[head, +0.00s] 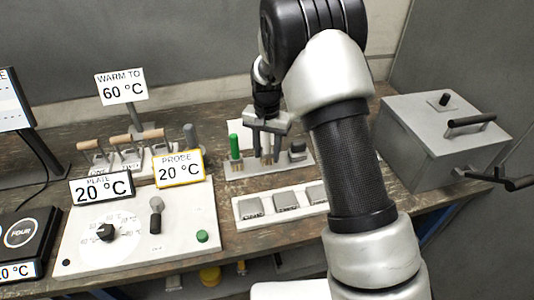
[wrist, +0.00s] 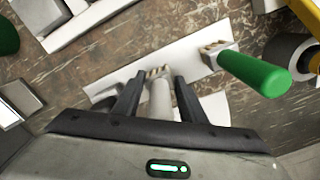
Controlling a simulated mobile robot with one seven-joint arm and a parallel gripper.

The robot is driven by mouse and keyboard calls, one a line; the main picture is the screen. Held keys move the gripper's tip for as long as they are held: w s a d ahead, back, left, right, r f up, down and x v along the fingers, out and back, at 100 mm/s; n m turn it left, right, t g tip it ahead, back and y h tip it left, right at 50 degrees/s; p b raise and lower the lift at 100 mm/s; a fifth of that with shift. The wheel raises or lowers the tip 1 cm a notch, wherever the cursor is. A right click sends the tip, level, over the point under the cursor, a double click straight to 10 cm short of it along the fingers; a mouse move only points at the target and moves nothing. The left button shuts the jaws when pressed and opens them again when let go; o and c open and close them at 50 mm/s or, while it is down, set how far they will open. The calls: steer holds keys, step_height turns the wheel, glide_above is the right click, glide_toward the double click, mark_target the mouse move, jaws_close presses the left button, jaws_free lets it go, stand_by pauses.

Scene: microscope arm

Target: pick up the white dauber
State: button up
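The white dauber (wrist: 160,98) stands between the two fingers of my gripper (wrist: 157,88) in the wrist view, with its pale bristled end just past the fingertips. The fingers are apart, with a narrow gap visible on each side of the dauber. In the head view my gripper (head: 266,150) points down over the pale rack (head: 242,172), and its fingers mostly hide the white dauber. A green dauber (head: 235,147) stands to the left on the same rack; it also shows to the right in the wrist view (wrist: 255,70).
A small dark-topped block (head: 297,150) stands close to the right of my gripper. A white tray with several grey squares (head: 286,201) lies in front. A control panel (head: 180,222) with signs is at left, and a grey lidded box (head: 430,140) at right.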

steer(key=shift+c, duration=0.3)
step_height(320, 180, up, 10)
steer(key=shift+r, duration=0.1)
steer(key=shift+d, duration=0.1)
stand_by(0.8)
